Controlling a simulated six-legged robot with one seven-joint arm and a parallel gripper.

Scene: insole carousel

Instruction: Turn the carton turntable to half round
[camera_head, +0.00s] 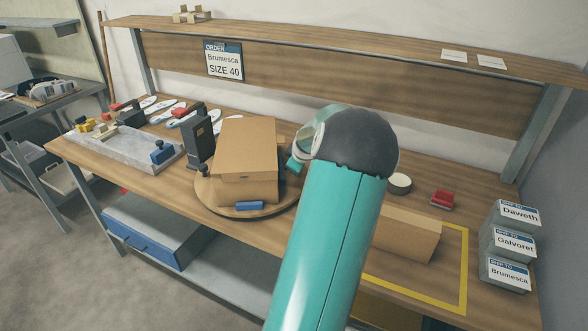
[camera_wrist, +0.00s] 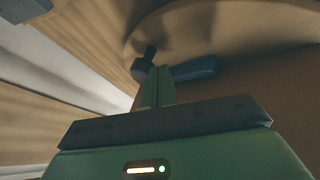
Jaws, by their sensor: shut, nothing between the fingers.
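The round wooden carton turntable (camera_head: 281,203) stands on the bench with a closed brown carton (camera_head: 246,165) on top. A blue block (camera_head: 248,206) sits at its front rim and a small dark knob (camera_head: 202,169) at its left rim. My gripper (camera_head: 293,164) is right of the carton, partly hidden behind my teal arm. In the wrist view my shut, empty fingers (camera_wrist: 158,78) point at the turntable's rim (camera_wrist: 135,40), close to a dark knob (camera_wrist: 146,58) and a blue block (camera_wrist: 197,70). I cannot tell whether they touch.
A black stand (camera_head: 197,137) is close left of the carton. A grey tray (camera_head: 120,143) with small coloured parts lies at the left. A yellow-outlined area (camera_head: 462,270) with a brown box (camera_head: 408,235), a red item (camera_head: 442,199) and labelled bins (camera_head: 508,245) are at the right.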

